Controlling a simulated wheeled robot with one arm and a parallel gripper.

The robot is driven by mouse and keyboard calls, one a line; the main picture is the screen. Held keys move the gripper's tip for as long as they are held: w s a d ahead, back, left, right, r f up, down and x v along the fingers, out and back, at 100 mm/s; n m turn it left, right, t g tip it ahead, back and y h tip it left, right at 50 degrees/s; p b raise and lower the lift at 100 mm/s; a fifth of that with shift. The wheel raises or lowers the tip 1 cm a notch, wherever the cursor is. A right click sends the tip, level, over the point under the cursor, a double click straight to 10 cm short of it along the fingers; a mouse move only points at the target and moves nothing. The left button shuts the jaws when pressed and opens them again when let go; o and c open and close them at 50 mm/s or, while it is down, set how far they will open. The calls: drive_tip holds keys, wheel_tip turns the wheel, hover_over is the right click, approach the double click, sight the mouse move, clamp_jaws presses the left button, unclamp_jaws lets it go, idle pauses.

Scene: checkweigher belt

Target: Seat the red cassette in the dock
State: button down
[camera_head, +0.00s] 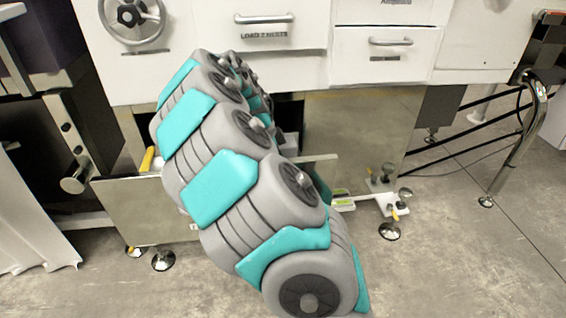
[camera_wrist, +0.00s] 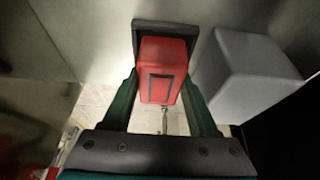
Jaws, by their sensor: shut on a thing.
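The red cassette (camera_wrist: 162,58) is between the two green fingers of my gripper (camera_wrist: 160,82) in the wrist view. The fingers are shut on its sides. Its near face carries a dark rectangular outline. A dark frame (camera_wrist: 166,25) borders the cassette's far end. It may be part of the dock, but I cannot tell whether the cassette is inside it or only in front of it. In the head view my arm hides the gripper, the cassette and any dock.
A grey block (camera_wrist: 245,75) stands close to the right of the cassette and finger. In the head view, white cabinet drawers (camera_head: 385,52) with handles are above, a metal panel (camera_head: 365,130) is behind my arm, and a metal rail post (camera_head: 520,140) stands at right. Floor is open at lower right.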

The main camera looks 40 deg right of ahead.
drive_tip(key=shift+c, duration=0.5)
unclamp_jaws()
drive_tip(key=v, duration=0.7)
drive_tip(key=shift+w+p, duration=0.1)
drive_tip(key=shift+p, duration=0.2)
drive_tip(key=shift+a+r, duration=0.1)
drive_tip(key=shift+r, duration=0.25)
drive_tip(key=shift+r, duration=0.1)
